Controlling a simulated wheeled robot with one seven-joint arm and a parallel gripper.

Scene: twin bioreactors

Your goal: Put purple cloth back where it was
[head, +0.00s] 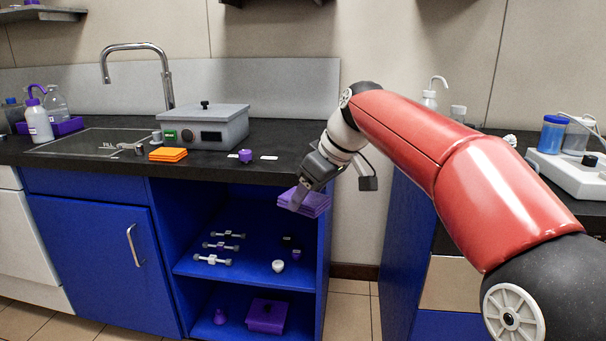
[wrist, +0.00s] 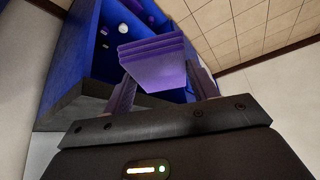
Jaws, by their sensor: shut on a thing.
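The purple cloth (head: 310,203) is a folded, layered stack, held in my gripper (head: 299,197). Whether the cloth touches the counter edge cannot be told.
An orange cloth stack (head: 168,154) lies on the dark counter (head: 280,137) beside a grey box (head: 207,126). A small purple part (head: 245,156) stands near the edge. The blue middle shelf (head: 235,265) holds several small parts; a purple box (head: 267,315) is below. A second bench stands right.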

